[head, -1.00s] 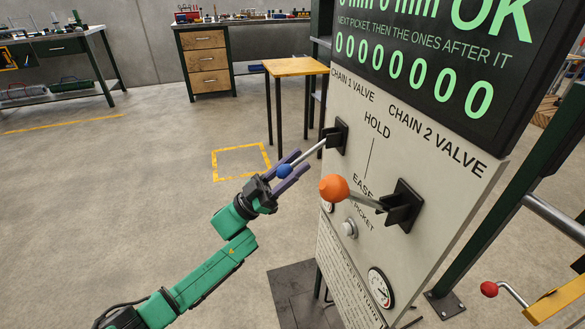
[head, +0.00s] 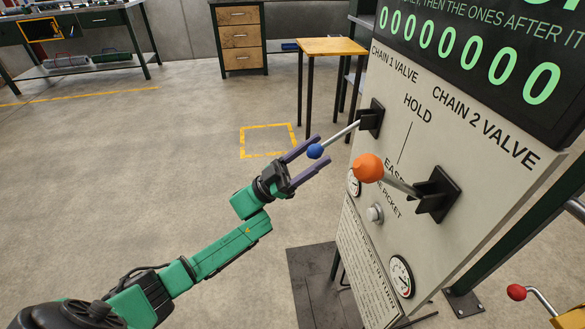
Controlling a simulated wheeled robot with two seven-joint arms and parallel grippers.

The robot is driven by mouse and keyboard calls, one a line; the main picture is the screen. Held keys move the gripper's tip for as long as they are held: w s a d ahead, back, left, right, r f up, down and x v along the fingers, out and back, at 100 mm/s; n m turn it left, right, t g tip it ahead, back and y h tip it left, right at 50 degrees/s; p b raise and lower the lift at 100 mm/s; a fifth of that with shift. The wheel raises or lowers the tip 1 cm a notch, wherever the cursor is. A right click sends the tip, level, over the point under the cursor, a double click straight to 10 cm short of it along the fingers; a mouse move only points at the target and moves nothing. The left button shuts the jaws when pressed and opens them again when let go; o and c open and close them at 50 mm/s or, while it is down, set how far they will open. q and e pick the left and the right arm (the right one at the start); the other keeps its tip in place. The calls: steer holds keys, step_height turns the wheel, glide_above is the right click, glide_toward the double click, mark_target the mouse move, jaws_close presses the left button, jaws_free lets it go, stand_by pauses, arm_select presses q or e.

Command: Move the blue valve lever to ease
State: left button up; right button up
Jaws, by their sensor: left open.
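The blue valve lever is a grey rod with a blue ball knob (head: 315,151). It sticks out to the lower left from a black mount (head: 369,119) under the label CHAIN 1 VALVE. My left gripper (head: 328,148) is open, with its two purple fingers on either side of the blue knob. I cannot tell whether either finger touches it. The panel (head: 400,150) carries the words HOLD, above, and EASE, below, partly hidden by the orange knob. My right gripper is not in view.
An orange-knobbed lever (head: 368,168) on the CHAIN 2 VALVE mount stands close to the right of my left gripper. A grey button (head: 375,214) and a gauge (head: 400,276) sit below. A small wooden-topped table (head: 333,47) stands behind. Floor left of the panel is clear.

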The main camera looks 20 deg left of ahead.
arm_select(q)
steer(key=b+v, duration=0.1)
steer(key=v, duration=1)
steer(key=shift+s+a, duration=0.15)
steer(key=shift+a, duration=0.1)
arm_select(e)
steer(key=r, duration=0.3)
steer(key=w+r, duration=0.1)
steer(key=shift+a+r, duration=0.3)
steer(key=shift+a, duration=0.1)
arm_select(q)
steer(key=shift+f, duration=0.1)
